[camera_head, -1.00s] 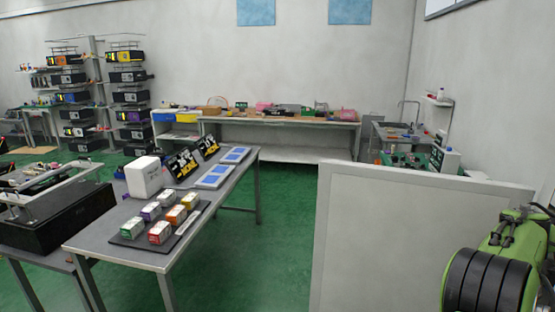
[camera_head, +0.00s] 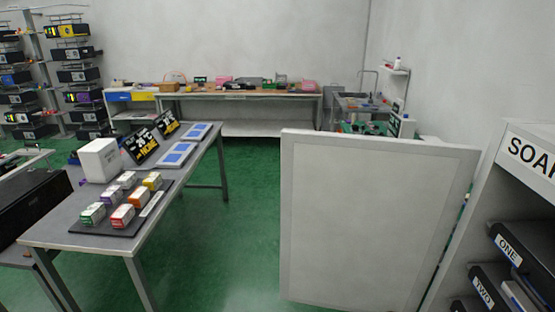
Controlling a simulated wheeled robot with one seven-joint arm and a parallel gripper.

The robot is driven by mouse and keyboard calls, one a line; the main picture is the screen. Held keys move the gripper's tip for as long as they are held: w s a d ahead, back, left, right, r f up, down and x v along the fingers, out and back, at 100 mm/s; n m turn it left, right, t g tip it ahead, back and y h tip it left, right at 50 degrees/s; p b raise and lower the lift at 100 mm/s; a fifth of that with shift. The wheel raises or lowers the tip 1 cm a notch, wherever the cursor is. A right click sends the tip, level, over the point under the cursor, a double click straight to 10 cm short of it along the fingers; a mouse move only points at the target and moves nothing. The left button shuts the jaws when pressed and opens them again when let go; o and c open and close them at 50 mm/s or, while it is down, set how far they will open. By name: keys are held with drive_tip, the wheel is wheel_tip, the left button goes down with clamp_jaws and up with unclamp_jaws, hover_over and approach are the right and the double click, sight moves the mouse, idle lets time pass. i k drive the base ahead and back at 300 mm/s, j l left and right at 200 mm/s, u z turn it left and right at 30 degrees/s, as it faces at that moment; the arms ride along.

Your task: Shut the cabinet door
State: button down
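The cabinet door (camera_head: 375,222) is a large light-grey panel standing open at the centre right. It juts out from the cabinet (camera_head: 490,185) at the right edge, whose top sign begins with "SOA". The open cabinet front shows dark bins labelled ONE (camera_head: 520,250) and TWO (camera_head: 488,290). A narrow gap shows between the door's right edge and the cabinet side. My gripper is not in view, and no part of my arm shows now.
A grey table (camera_head: 75,230) with small coloured boxes, a white box and blue-and-white panels stands at the left. A long bench (camera_head: 240,96) runs along the back wall. Green floor (camera_head: 235,235) is clear between the table and the door.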

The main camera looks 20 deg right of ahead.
sight(367, 223)
drive_tip(key=z, duration=2.8)
drive_tip(key=j+z, duration=0.15)
drive_tip(key=j, duration=0.25)
drive_tip(key=j+z, duration=0.1)
drive_tip(key=j, duration=0.3)
drive_tip(key=k+j+z, duration=0.15)
drive_tip(key=j, duration=0.25)
drive_tip(key=j+z, duration=0.15)
drive_tip(key=j, duration=0.3)
drive_tip(key=k+j+z, duration=0.1)
drive_tip(key=j, duration=0.25)
drive_tip(key=k+j+z, duration=0.15)
drive_tip(key=j, duration=0.25)
drive_tip(key=k+j+z, duration=0.15)
drive_tip(key=j, duration=0.25)
drive_tip(key=k+j+z, duration=0.1)
drive_tip(key=j, duration=0.25)
drive_tip(key=k+j+z, duration=0.15)
drive_tip(key=j, duration=0.2)
drive_tip(key=j+z, duration=0.1)
drive_tip(key=j, duration=0.25)
drive_tip(key=k+j+z, duration=0.15)
drive_tip(key=j, duration=0.2)
drive_tip(key=k+j+z, duration=0.1)
drive_tip(key=j, duration=0.25)
